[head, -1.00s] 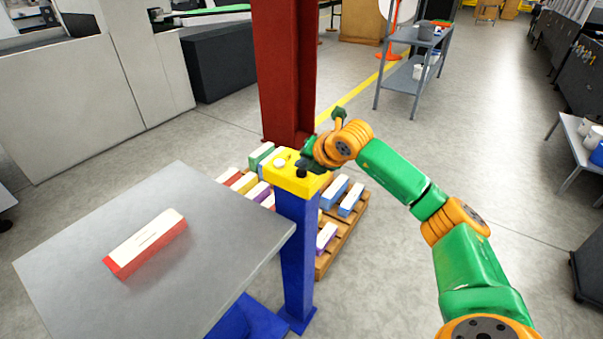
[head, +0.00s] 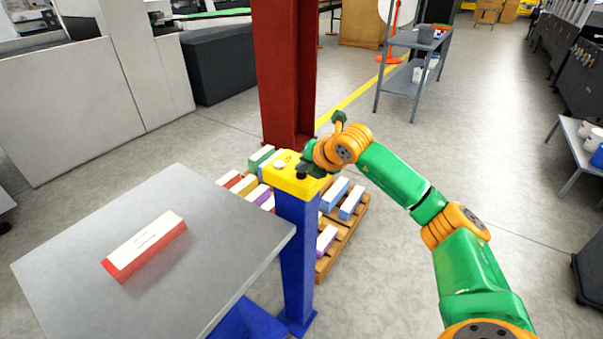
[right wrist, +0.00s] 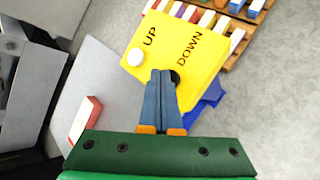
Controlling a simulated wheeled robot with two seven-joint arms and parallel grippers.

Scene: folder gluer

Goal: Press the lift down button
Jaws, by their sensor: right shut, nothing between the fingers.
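The yellow button box (head: 290,178) sits on top of a blue post (head: 297,260). In the right wrist view, its top (right wrist: 180,50) reads UP and DOWN. A white button (right wrist: 135,57) lies beside UP; it also shows in the head view (head: 280,165). A black button (right wrist: 175,77) lies beside DOWN, partly hidden behind my fingertips. My right gripper (right wrist: 161,75) is shut and empty, its tips at the black button; I cannot tell whether they touch it. In the head view the right gripper (head: 308,172) is over the box's right side. My left gripper is not in view.
A grey lift table (head: 90,225) with a red and white carton (head: 145,245) stands left of the post. A wooden pallet (head: 345,235) with several cartons lies behind it. A red column (head: 285,75) rises behind the box. Open floor lies to the right.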

